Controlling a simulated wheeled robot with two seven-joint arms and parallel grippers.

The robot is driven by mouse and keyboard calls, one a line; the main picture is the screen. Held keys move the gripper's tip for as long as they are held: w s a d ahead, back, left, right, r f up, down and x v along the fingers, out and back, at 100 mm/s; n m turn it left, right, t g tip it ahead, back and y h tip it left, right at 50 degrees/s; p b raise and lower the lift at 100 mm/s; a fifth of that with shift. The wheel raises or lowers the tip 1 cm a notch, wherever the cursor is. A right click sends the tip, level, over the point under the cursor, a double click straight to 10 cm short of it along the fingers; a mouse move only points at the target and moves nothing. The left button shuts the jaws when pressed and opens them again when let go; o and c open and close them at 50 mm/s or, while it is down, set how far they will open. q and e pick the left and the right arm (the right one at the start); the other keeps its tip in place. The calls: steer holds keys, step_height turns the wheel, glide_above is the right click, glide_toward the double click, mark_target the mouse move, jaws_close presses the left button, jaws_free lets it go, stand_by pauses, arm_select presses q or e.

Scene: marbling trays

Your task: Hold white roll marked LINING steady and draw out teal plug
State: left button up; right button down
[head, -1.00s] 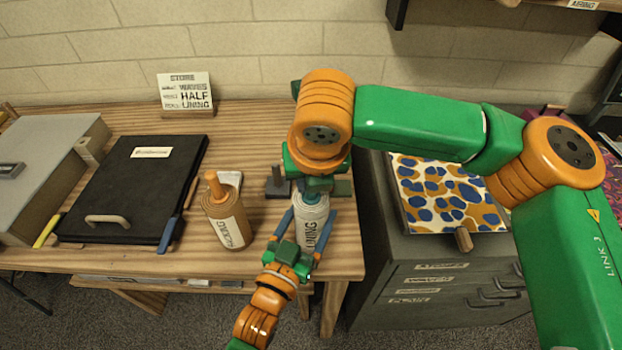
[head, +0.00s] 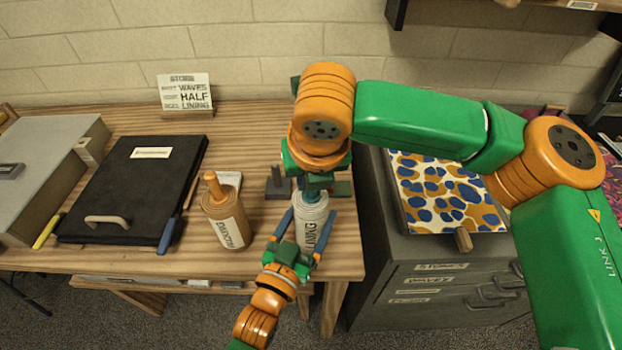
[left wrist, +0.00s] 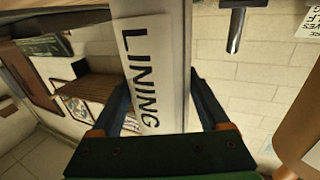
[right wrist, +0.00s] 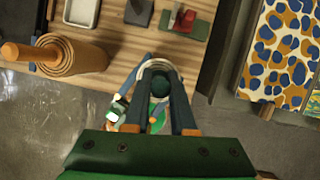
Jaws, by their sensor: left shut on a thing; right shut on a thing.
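The white roll marked LINING (head: 309,230) stands upright near the table's front right edge. Its lettering also shows in the left wrist view (left wrist: 158,65). My left gripper (head: 310,214) is shut around the roll's sides, one blue finger on each side. My right gripper (head: 314,188) is directly above the roll, pointing down, and is shut on the teal plug (right wrist: 160,84). The plug's round dark top shows between the fingers in the right wrist view, with the roll's pale rim around it. The fingers hide how deep the plug sits in the roll.
A brown roll with an orange plug (head: 228,222) stands close on the left. A black flat case (head: 130,190) lies farther left. A small dark stand (head: 277,184) is behind the roll. A grey cabinet (head: 440,285) with a patterned sheet is on the right. A sign (head: 185,92) stands at the back.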

stand_by(0.3)
steer(key=shift+r, duration=1.75)
arm_select(q)
steer(key=o, duration=1.4)
